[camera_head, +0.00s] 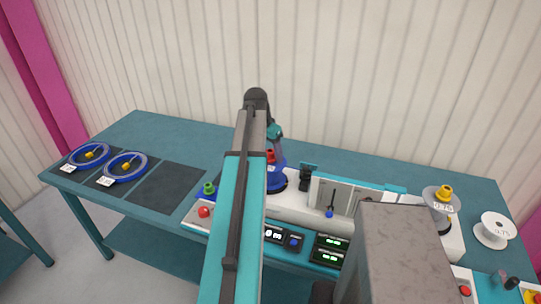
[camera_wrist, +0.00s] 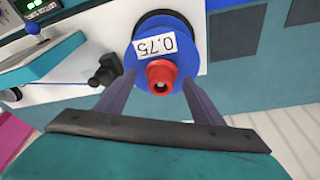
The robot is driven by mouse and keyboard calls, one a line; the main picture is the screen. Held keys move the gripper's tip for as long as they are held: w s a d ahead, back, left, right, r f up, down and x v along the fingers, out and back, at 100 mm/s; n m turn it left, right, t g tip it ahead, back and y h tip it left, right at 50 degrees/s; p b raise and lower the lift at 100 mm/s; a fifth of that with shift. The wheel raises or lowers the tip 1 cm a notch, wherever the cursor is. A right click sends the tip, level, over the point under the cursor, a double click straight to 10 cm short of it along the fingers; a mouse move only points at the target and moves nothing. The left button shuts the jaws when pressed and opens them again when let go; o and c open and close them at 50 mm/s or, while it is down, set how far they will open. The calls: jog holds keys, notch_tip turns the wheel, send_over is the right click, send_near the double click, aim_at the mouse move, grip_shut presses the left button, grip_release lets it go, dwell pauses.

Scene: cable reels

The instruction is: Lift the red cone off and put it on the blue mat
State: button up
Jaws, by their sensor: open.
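A small blue patch (camera_head: 199,194), which looks like the blue mat, lies left of my arm. A green cone (camera_head: 208,188) is on it.
Two blue cable coils (camera_head: 90,155) (camera_head: 126,167) lie on dark mats at the left, beside an empty dark mat (camera_head: 166,187). A white machine (camera_head: 284,205) carries the reel. A yellow cone (camera_head: 445,192) and white spool (camera_head: 493,231) stand at the right.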

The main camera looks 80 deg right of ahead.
aim_at(270, 153)
dwell(0.4)
jog(key=c, duration=1.1)
jog(key=shift+r, duration=0.1)
jog(key=shift+r+b, duration=1.6)
jog(key=shift+r, duration=3.3)
jog(key=o, duration=0.5)
jog(key=c, duration=0.5)
